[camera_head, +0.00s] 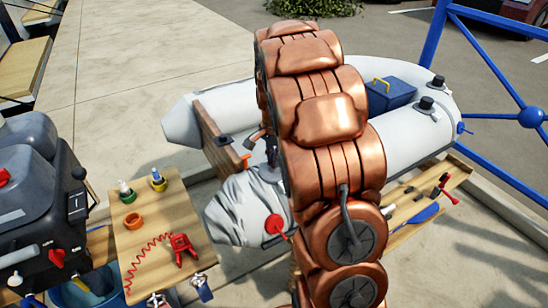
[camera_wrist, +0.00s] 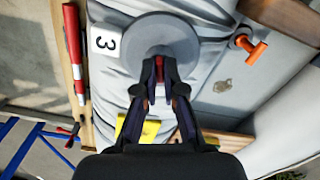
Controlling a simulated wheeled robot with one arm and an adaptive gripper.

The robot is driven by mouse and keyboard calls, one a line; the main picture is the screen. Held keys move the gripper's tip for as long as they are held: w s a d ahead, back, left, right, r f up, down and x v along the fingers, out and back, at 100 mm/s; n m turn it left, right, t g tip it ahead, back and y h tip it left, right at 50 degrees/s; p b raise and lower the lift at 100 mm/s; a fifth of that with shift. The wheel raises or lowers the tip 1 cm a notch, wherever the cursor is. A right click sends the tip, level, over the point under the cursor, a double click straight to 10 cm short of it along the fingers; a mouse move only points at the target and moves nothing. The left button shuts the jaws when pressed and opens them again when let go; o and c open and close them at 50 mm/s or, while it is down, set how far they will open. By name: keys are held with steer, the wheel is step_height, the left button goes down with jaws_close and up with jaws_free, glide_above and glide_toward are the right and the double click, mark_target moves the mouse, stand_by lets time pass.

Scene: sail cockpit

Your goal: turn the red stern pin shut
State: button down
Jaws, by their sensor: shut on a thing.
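In the wrist view my gripper (camera_wrist: 160,70) is shut, its fingertips close together over a grey disc (camera_wrist: 160,30). A small red piece (camera_wrist: 160,91), which looks like part of the red stern pin, shows between the fingers. Most of the pin is hidden, so its turn angle cannot be told.
An orange pin (camera_wrist: 252,46) stands near the wooden transom (camera_head: 218,138) of the grey inflatable boat (camera_head: 415,125). A red-and-white tube (camera_wrist: 74,50) lies beside the fabric. Wooden boards with small items flank the boat. A blue frame (camera_head: 490,70) is at right.

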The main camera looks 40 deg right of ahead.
steer(key=shift+m+p, duration=0.45)
steer(key=shift+m, duration=1.25)
steer(key=c, duration=1.3)
jaws_free()
step_height(320, 180, up, 12)
steer(key=shift+r, duration=0.1)
